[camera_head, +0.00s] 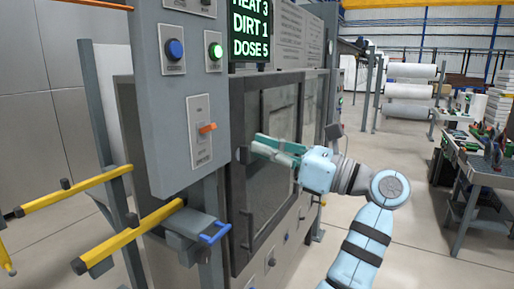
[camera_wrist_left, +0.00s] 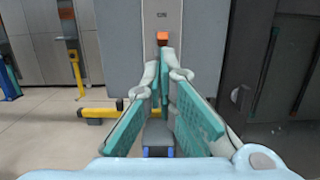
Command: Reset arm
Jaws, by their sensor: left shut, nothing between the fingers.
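My left arm (camera_head: 367,233) comes up from the lower right of the head view. Its wrist is bent, and my left gripper (camera_head: 257,145) points left, in front of the machine's door window. Its teal fingers are shut and empty. In the left wrist view, the fingers (camera_wrist_left: 164,88) meet near the middle, below an orange switch (camera_wrist_left: 162,37). I cannot tell whether the fingertips touch the machine. My right gripper is in neither view.
The grey machine (camera_head: 169,101) has a framed door (camera_head: 239,218), an orange switch (camera_head: 207,127), blue and green buttons, and a display. A blue-handled lever (camera_head: 216,233) and yellow bars (camera_head: 140,230) jut out at lower left. Open floor lies right, before a workbench (camera_head: 478,172).

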